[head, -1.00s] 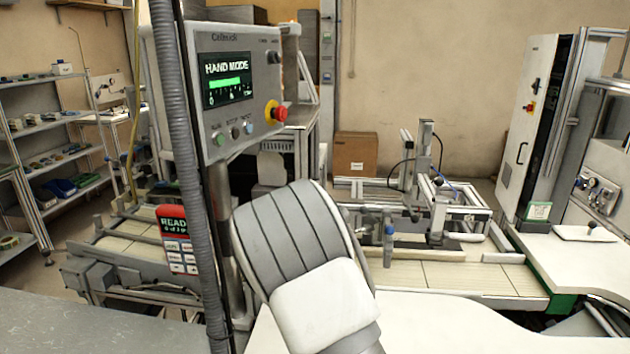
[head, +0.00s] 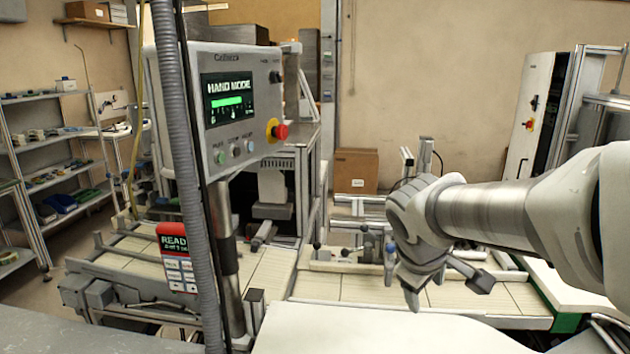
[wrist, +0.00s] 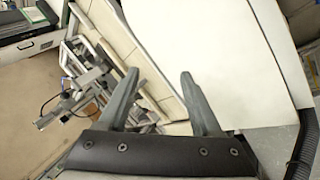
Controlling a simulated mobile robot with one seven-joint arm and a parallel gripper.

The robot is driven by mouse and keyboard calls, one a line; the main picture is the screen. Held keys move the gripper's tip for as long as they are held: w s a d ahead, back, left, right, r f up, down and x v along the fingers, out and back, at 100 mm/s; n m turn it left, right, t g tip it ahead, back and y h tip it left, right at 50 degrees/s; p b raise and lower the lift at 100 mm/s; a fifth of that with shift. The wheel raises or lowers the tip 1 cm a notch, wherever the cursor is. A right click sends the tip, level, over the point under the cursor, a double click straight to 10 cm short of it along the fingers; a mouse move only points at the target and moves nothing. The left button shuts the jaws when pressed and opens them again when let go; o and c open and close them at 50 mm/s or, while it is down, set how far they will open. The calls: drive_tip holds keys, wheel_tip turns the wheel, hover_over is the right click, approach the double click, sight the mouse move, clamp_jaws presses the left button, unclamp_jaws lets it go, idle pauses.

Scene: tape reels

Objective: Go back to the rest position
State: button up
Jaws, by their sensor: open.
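My gripper (head: 412,285) is at the right of middle in the head view, at the end of my arm, which reaches in from the right edge. It hangs over the near edge of the machine bed and the white worktop (head: 400,335). In the wrist view, the two fingers of my gripper (wrist: 159,78) stand apart with nothing between them. The white worktop (wrist: 235,60) and the pale slatted bed (wrist: 125,45) show beyond the fingers. No held object is visible.
A control panel (head: 240,100) reading HAND MODE stands left of middle, with a grey hose (head: 180,150) before it. A red-topped sign (head: 173,245) is below. A cardboard box (head: 355,170) is behind. A white cabinet (head: 530,110) stands at right. Shelves (head: 60,150) are at far left.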

drive_tip(key=s+a+m+y, duration=0.1)
drive_tip(key=s+a+m, duration=0.1)
drive_tip(key=s, duration=0.6)
drive_tip(key=s+a+m+y, duration=0.2)
drive_tip(key=s+m, duration=0.3)
drive_tip(key=s, duration=0.4)
drive_tip(key=shift+a+r+t+y, duration=0.15)
drive_tip(key=shift+t+y, duration=0.15)
